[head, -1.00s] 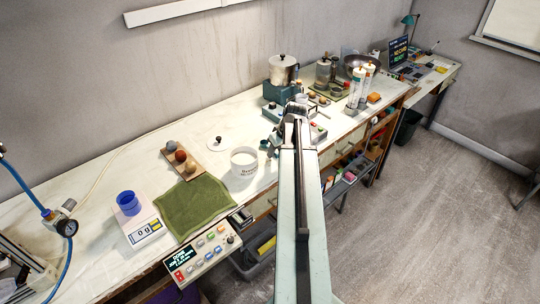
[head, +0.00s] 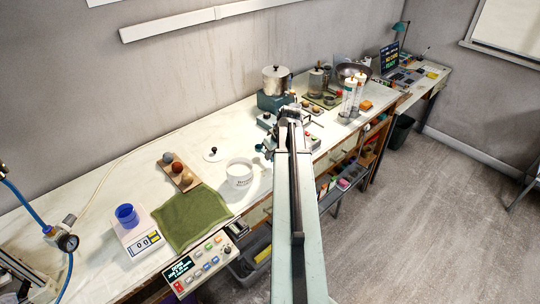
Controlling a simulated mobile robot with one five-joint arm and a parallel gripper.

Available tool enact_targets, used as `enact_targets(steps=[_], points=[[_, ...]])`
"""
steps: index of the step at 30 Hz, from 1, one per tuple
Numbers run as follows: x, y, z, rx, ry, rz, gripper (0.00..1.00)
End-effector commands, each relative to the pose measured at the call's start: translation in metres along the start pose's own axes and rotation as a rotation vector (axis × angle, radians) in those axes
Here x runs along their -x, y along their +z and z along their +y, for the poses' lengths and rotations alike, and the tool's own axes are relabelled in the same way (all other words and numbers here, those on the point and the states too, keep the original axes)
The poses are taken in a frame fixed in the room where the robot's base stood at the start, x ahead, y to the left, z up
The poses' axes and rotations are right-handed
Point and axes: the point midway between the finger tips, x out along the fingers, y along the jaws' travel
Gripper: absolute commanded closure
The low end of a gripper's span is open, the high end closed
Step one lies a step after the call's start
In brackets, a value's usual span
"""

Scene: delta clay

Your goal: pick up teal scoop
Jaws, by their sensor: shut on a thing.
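My gripper (head: 292,113) is at the far end of my pale arm, above the bench near the machine with the metal pot. It is shut on the teal scoop. A small dark teal part of the scoop (head: 261,148) shows just left of my arm, beside the white tub. The rest of the scoop and the contact with the fingers are hidden by the arm and too small to make out.
A white tub (head: 240,174) stands left of my arm, with a lid (head: 213,154) behind it. A green cloth (head: 190,217), a scale (head: 140,240) with a blue cup (head: 126,216), and a board of balls (head: 171,171) lie further left. White bottles (head: 354,97) stand to the right.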

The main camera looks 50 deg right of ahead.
Motion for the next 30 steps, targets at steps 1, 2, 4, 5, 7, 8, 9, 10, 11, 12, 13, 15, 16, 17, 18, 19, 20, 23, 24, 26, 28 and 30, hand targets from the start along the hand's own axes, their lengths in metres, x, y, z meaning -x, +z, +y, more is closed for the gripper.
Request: enact_targets(steps=[1,2,4,5,7,8,9,10,11,12,13,15,16,17,18,19,20,23,24,26,28,30], points=[[0.010,0.002,0.002,-0.002,0.001,0.000,1.00],[0.011,0.010,0.004,-0.003,0.001,0.000,1.00],[0.017,0.024,0.009,-0.004,0.001,-0.001,1.00],[0.020,0.030,0.011,-0.004,0.001,-0.001,1.00],[0.028,0.045,0.017,-0.004,0.002,-0.001,1.00],[0.032,0.052,0.020,-0.005,0.002,-0.001,1.00],[0.037,0.061,0.024,-0.005,0.002,0.000,1.00],[0.041,0.068,0.026,-0.005,0.002,0.000,1.00],[0.045,0.076,0.030,-0.006,0.002,0.000,1.00],[0.050,0.085,0.034,-0.006,0.002,0.000,1.00],[0.054,0.092,0.036,-0.006,0.002,-0.001,1.00],[0.061,0.106,0.043,-0.005,0.002,0.000,1.00],[0.064,0.111,0.045,-0.004,0.002,0.000,1.00],[0.066,0.115,0.046,-0.004,0.002,0.000,1.00],[0.068,0.120,0.049,-0.004,0.002,0.000,1.00],[0.070,0.123,0.050,-0.003,0.001,0.000,1.00],[0.071,0.126,0.051,-0.003,0.001,0.000,1.00],[0.074,0.132,0.054,-0.002,0.000,0.000,1.00],[0.074,0.133,0.054,-0.002,0.000,0.000,1.00],[0.075,0.134,0.055,-0.001,0.000,0.000,1.00],[0.078,0.132,0.055,-0.001,0.000,0.000,1.00],[0.088,0.128,0.055,-0.001,0.000,0.000,1.00]])
